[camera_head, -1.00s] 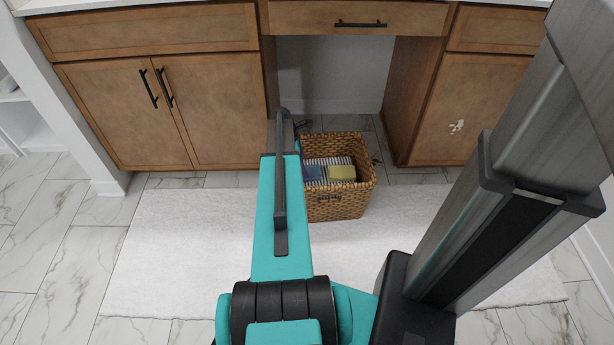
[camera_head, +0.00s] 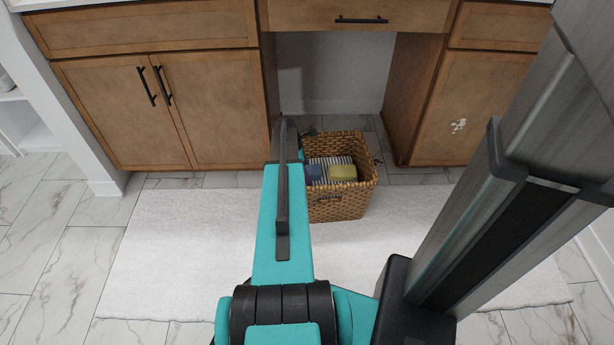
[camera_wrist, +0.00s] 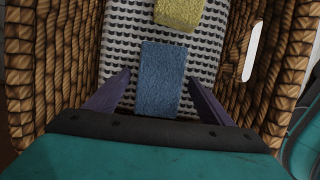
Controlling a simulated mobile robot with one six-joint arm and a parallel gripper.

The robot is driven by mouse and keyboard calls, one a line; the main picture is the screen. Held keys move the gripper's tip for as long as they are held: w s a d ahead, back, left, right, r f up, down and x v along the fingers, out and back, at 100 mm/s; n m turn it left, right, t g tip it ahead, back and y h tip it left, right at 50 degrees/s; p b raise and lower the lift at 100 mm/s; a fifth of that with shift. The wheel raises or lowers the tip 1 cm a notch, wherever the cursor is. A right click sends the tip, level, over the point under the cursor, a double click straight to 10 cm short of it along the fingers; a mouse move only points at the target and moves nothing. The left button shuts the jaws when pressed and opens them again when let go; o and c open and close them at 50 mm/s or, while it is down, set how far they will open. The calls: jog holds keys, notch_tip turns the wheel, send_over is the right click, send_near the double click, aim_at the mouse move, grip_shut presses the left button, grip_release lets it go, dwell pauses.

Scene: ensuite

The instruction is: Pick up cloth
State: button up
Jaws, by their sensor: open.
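A blue folded cloth (camera_wrist: 161,80) lies in a wicker basket (camera_head: 338,207) on the patterned lining. It also shows in the head view (camera_head: 314,172), partly hidden by my arm. A yellow cloth (camera_wrist: 180,12) lies farther along in the basket and shows in the head view too (camera_head: 342,172). In the wrist view my gripper (camera_wrist: 159,82) is open, with one finger on each side of the near part of the blue cloth. Whether the fingers touch it cannot be told. In the head view my arm hides the gripper.
The basket's woven walls (camera_wrist: 40,80) stand close on both sides of my gripper. The basket stands on a white rug (camera_head: 180,250), in front of the open knee space of a wooden cabinet (camera_head: 150,100). The rug to the left is clear.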

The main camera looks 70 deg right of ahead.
dwell(0.4)
jog(key=c, duration=1.1)
notch_tip(320, 180, up, 10)
jog(key=p, duration=0.3)
jog(key=shift+p, duration=0.3)
jog(key=o, duration=0.4)
jog(key=c, duration=0.3)
